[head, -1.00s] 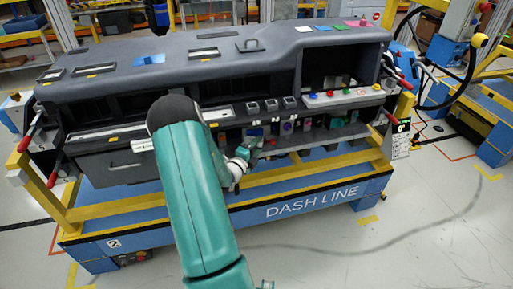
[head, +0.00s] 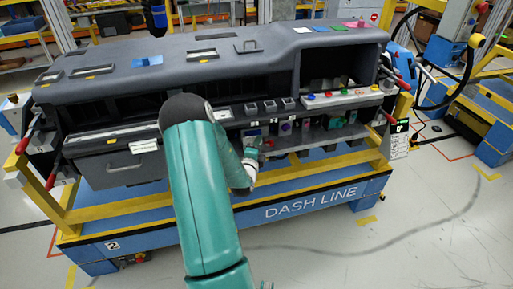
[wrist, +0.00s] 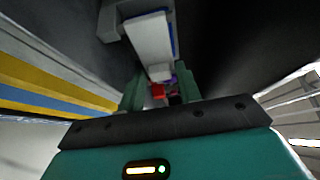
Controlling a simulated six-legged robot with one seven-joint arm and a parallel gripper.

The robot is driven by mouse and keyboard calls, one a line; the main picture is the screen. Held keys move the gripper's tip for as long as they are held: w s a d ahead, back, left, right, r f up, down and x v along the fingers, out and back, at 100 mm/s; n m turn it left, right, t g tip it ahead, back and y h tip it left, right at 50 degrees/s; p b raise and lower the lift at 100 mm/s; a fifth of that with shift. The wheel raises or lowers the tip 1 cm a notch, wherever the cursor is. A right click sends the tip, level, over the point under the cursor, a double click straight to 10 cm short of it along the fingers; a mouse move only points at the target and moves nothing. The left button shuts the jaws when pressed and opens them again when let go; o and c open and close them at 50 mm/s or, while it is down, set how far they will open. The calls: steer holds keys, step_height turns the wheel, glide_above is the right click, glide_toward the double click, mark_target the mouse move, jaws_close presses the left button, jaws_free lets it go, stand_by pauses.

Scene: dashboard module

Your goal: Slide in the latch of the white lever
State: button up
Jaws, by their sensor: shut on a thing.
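In the wrist view, the white lever (wrist: 150,38) is a pale flat bar with a blue edge, set in a grey housing (wrist: 113,20). Its narrow near end lies between the two green fingers of my gripper (wrist: 160,82), which is shut on it. A small red part (wrist: 158,91) shows just below that end; I cannot tell whether it is the latch. In the head view, my gripper (head: 256,148) is at the lower front shelf of the dashboard module (head: 225,65), right of centre. The lever is too small to make out there, and my arm hides part of the module.
A yellow rail (head: 310,165) runs along the front of the blue "DASH LINE" stand, below my gripper. A drawer with a handle (head: 120,165) is at left. Coloured buttons (head: 345,93) and small parts line the right side.

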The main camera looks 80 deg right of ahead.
steer(key=shift+d+n+t, duration=0.25)
steer(key=shift+n+t, duration=0.2)
steer(key=shift+t, duration=0.25)
steer(key=shift+d+n+t, duration=0.25)
steer(key=shift+n+t, duration=0.2)
steer(key=shift+t, duration=0.25)
steer(key=o, duration=0.8)
steer(key=shift+c, duration=0.2)
steer(key=s+a, duration=0.2)
steer(key=a, duration=1.1)
steer(key=shift+a, duration=0.35)
steer(key=shift+s, duration=0.1)
